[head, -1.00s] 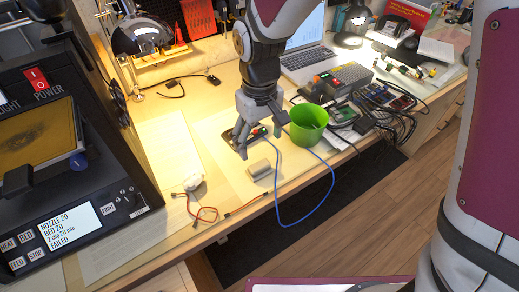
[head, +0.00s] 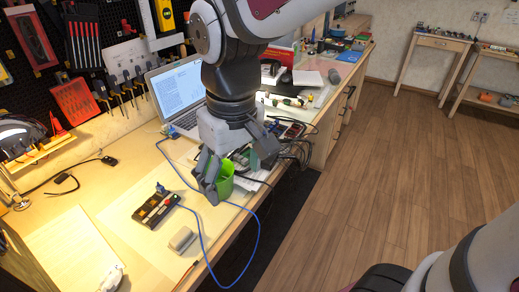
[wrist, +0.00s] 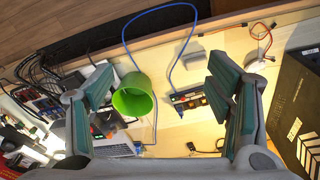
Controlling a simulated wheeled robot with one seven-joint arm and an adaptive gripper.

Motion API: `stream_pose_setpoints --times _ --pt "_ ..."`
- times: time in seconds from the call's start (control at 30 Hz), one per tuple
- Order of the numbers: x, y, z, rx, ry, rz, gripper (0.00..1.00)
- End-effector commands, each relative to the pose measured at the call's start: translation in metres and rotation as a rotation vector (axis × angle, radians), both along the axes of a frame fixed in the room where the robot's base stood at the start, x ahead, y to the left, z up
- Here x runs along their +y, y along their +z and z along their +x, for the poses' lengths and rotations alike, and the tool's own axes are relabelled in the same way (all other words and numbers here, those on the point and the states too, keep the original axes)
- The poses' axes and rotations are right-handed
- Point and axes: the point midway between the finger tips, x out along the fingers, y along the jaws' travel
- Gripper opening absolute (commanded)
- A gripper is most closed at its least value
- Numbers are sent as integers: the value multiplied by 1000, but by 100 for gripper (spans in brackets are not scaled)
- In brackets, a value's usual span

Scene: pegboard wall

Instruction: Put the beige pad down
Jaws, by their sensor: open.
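A small greyish-beige pad (head: 182,240) lies on the pale mat near the front edge of the workbench. It also shows near the top middle of the wrist view (wrist: 194,57). My gripper (head: 238,180) is open and hangs over the bench to the right of the pad, apart from it. In the wrist view my gripper (wrist: 160,90) has its fingers spread wide with nothing held between them. A green cup (head: 222,184) stands behind the gripper and is partly hidden by it in the head view.
A dark device with buttons (head: 157,210) lies just behind the pad. A blue cable (head: 251,250) loops over the bench's front edge. A laptop (head: 178,88) stands at the back. Dark cables and small electronics crowd the bench right of the cup. The mat (head: 118,210) has bare room.

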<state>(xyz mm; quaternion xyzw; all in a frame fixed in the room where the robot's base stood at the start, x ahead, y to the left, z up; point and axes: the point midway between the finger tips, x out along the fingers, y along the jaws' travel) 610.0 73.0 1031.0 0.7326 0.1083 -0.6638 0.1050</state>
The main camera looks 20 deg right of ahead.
Motion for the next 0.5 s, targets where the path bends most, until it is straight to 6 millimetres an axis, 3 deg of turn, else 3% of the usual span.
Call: stream_pose_setpoints --times 0.2,0.4,0.5 --pt "-47 25 -68 -57 -155 18 74" --pt "-68 27 -118 -89 -260 29 74" --pt "-72 25 -132 -98 -290 32 74"
